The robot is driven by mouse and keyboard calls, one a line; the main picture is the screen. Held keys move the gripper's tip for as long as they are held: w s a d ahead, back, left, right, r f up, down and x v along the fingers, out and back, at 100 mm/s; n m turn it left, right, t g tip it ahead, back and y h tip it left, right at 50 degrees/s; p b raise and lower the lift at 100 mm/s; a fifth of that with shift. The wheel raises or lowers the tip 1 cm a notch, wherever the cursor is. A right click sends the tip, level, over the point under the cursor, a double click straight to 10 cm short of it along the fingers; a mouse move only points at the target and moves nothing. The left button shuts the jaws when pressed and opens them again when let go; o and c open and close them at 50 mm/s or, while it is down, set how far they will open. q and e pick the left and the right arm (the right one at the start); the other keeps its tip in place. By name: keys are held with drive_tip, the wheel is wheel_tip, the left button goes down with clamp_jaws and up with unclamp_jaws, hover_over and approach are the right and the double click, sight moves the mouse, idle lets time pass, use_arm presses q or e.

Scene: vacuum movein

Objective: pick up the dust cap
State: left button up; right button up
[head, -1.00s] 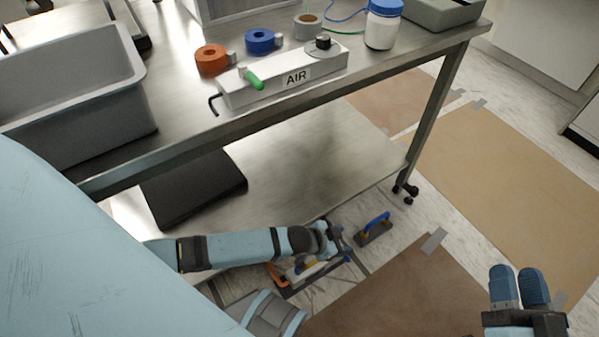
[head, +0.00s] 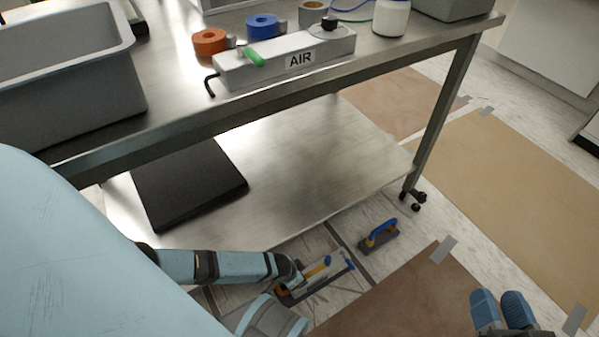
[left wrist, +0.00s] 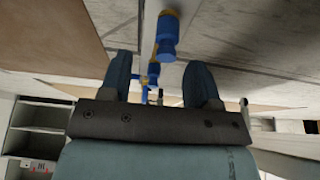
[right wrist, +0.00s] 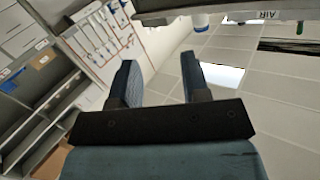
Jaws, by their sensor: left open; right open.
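I cannot tell for certain which thing is the dust cap. In the left wrist view, a blue cylindrical piece with a yellow end (left wrist: 167,38) stands beyond the fingertips, and smaller blue and yellow parts (left wrist: 152,74) show between the fingers. My left gripper (left wrist: 160,62) is open and empty. In the head view my left arm reaches down to a floor item with orange, yellow and blue parts (head: 318,275); the left fingers are not clear there. My right gripper (head: 498,294) is open and empty at the lower right, away from these things.
A blue-handled tool (head: 380,236) lies on the floor beside the item. The steel table (head: 160,105) carries a grey bin (head: 70,90), orange tape (head: 209,42), blue tape (head: 262,27) and an AIR block (head: 290,62). Its lower shelf (head: 290,170) holds a black slab (head: 190,183).

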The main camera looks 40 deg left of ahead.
use_arm(q)
drive_tip(key=b+x, duration=0.2)
drive_tip(key=x, duration=0.1)
drive_tip(key=a+b+x, duration=0.1)
drive_tip(key=shift+d+f+b, duration=0.1)
drive_tip(key=shift+f+b, duration=0.25)
drive_tip(key=shift+f, duration=0.05)
drive_tip(key=shift+w+d+f, duration=0.1)
drive_tip(key=shift+w+f, duration=0.05)
drive_tip(key=shift+f, duration=0.05)
drive_tip(key=c, duration=1)
use_arm(e)
drive_tip(key=w+n, duration=0.1)
drive_tip(key=w+d+n+t, duration=0.1)
drive_tip(key=shift+d+r+n+y, duration=0.15)
drive_tip(key=shift+r+n+y, duration=0.05)
drive_tip(key=shift+n+y, duration=0.2)
